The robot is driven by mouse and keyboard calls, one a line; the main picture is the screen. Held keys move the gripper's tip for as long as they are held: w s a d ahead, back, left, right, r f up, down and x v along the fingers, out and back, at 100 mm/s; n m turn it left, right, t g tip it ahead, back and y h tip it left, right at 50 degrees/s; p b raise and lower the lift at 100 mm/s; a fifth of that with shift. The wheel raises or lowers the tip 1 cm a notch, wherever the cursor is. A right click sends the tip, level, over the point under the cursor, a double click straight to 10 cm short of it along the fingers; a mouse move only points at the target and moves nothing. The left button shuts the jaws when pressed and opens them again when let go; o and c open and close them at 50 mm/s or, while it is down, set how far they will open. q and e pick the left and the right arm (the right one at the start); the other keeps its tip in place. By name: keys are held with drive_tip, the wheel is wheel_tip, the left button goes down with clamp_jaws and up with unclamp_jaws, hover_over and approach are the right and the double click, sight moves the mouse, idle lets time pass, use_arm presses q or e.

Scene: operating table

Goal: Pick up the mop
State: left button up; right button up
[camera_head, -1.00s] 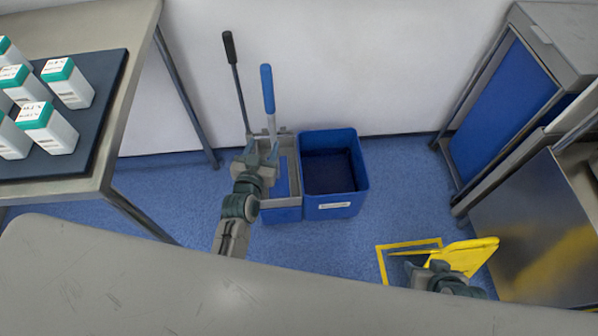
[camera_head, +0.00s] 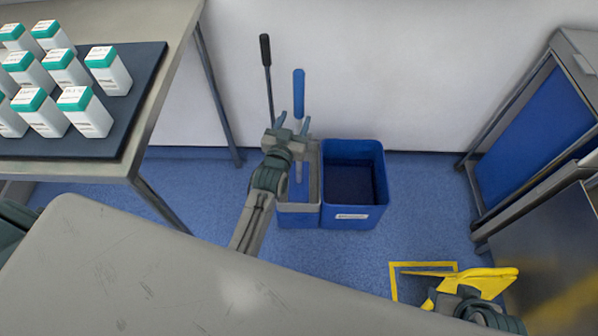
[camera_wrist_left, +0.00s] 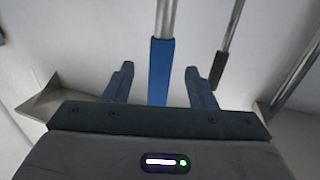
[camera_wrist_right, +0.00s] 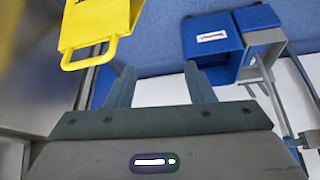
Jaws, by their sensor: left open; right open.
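The mop's blue handle (camera_head: 298,93) stands upright above the left part of the blue mop bucket (camera_head: 298,218). The mop's lower end is hidden in the bucket. My left gripper (camera_head: 293,122) is open, its two fingers pointing at the handle. In the left wrist view the blue handle (camera_wrist_left: 160,72) shows between the open fingers, with a gap on each side. Whether it lies fully between the tips or just beyond them I cannot tell. My right gripper (camera_wrist_right: 160,82) is open and empty, low at the right by the yellow floor sign (camera_head: 488,281).
A black-gripped lever (camera_head: 266,75) stands left of the mop. A second blue bucket (camera_head: 355,190) adjoins on the right. A white wall (camera_head: 400,70) is behind.

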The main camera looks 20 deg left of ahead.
sight(297, 111)
use_arm(q)
drive_tip(key=w, duration=0.1)
drive_tip(key=w+b, duration=0.1)
drive_tip(key=w, duration=0.3)
drive_tip(key=shift+w+a+r, duration=0.1)
drive_tip(key=shift+r, duration=0.35)
clamp_jaws()
